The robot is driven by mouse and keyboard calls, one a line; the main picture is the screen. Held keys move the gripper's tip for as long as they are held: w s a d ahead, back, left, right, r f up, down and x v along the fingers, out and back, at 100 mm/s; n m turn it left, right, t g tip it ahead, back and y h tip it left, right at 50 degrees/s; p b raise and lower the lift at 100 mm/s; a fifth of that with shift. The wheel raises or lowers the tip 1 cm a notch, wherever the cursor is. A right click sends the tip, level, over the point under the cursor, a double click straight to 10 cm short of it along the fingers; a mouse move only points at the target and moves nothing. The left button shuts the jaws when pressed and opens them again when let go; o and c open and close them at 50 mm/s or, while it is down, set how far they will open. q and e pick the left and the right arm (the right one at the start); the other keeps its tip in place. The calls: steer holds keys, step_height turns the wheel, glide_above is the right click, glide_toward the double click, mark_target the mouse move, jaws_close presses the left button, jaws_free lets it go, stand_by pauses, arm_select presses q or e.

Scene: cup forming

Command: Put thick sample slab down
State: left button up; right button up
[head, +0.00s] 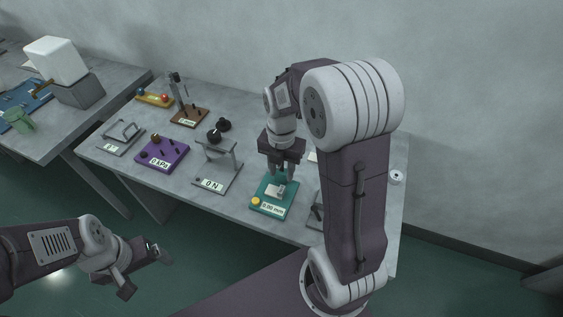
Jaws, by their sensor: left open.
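My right gripper (279,178) points down over the teal thickness gauge (260,203), whose display reads 0.00 mm. A small pale piece (275,190), perhaps the thick sample slab, shows at the fingertips over the gauge. I cannot tell whether it rests on the gauge or is held, nor whether it is part of the gauge. The fingertips are too small to tell if they are shut on it. My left gripper (146,272) is open and empty, low at the left in front of the table.
The grey table (225,124) also bears a force stand (217,172) reading 0 N, a purple pressure box (161,153), a brown stand (189,117) and a yellow rack (154,98). My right arm hides the table's right part. A second table stands at the left.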

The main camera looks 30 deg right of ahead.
steer(key=s+a+f+m, duration=0.1)
steer(key=s+m, duration=0.3)
steer(key=m, duration=0.9)
steer(key=s+a+f+m+t, duration=0.1)
steer(key=s+a+m, duration=0.2)
steer(key=m, duration=1)
steer(key=shift+s+a+m+p, duration=0.3)
steer(key=shift+s+a+p, duration=0.15)
steer(key=shift+s, duration=0.3)
